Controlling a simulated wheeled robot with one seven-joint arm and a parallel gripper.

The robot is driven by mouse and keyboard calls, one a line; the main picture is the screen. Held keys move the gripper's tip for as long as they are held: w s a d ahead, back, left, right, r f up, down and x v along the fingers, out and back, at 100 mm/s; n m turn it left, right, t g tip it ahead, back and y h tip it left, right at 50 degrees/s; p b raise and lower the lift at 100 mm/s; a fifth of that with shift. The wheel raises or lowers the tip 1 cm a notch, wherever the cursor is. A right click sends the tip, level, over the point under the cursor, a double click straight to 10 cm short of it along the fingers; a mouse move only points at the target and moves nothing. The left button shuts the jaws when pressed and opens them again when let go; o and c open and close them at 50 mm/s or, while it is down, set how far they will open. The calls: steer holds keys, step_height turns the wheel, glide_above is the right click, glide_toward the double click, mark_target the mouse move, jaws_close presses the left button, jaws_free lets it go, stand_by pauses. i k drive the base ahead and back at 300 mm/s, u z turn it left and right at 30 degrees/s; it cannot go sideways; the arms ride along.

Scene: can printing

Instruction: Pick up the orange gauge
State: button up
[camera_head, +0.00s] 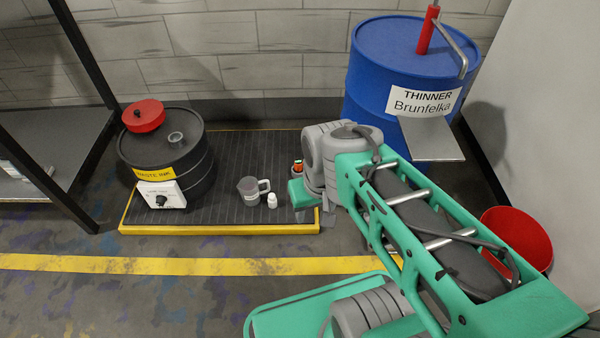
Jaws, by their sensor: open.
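A small orange and dark object (297,166), which looks like the orange gauge, shows just left of my grey wrist. Only a small part of it is visible; my wrist and the green end part hide the rest. My gripper (301,193) shows only as a green part at the end of my arm, over the right side of the black platform. Its fingertips are hidden, and I cannot tell whether it touches the gauge.
A black platform with a yellow edge (220,229) holds a black waste ink drum (190,163), a grey jug (250,191) and a small white bottle (272,201). A blue thinner drum (375,75) stands behind my arm; a red bucket (520,235) is at right. Floor at lower left is clear.

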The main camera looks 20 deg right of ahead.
mark_target(298, 162)
steer(key=z, duration=0.55)
steer(key=k, duration=0.65)
steer(key=u, duration=0.25)
steer(key=i, duration=1.1)
steer(key=u, duration=1.45)
steer(key=i, duration=0.35)
steer(key=u, duration=0.4)
